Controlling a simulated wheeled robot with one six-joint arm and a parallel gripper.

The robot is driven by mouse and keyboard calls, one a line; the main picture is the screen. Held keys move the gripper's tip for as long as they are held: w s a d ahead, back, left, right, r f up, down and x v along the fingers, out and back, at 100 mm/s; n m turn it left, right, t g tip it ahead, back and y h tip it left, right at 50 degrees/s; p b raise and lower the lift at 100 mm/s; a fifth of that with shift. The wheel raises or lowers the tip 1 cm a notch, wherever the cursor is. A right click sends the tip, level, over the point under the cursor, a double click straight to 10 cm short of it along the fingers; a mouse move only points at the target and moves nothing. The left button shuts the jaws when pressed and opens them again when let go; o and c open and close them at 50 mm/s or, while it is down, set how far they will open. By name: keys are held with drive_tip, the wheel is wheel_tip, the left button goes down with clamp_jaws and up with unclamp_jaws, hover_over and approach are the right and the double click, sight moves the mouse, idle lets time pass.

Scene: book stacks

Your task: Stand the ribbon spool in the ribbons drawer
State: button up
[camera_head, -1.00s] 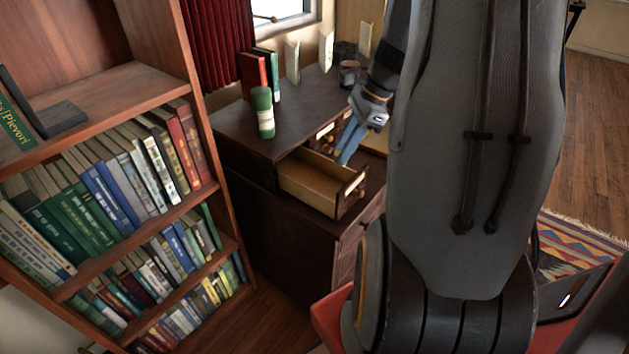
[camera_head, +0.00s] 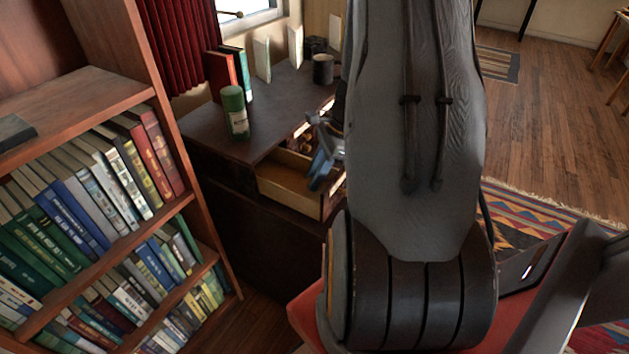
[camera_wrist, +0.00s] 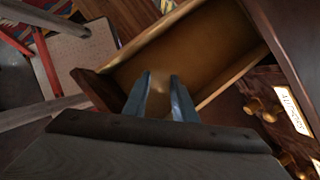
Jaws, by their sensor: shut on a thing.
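An open wooden drawer (camera_head: 285,190) juts from the dark cabinet, and its tan inside (camera_wrist: 190,55) fills the middle of the wrist view. My gripper (camera_head: 320,172) is above the drawer, near its front panel (camera_wrist: 97,90). In the wrist view my gripper's two blue fingers (camera_wrist: 158,85) stand a little apart, with a pale, blurred thing (camera_wrist: 157,102) between them. I take this to be the ribbon spool, but its outline is unclear. It cannot be told in the head view. The open drawer's label cannot be read.
A green cylinder (camera_head: 235,112), upright books (camera_head: 222,77) and a dark mug (camera_head: 323,69) stand on the cabinet top. Closed drawers with brass knobs (camera_wrist: 264,108) lie right of the open one in the wrist view. A full bookcase (camera_head: 130,190) is at the left.

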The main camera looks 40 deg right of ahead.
drive_tip(key=shift+f, duration=1.05)
drive_tip(key=shift+f, duration=0.2)
drive_tip(key=o, duration=1)
drive_tip(key=shift+r, duration=0.1)
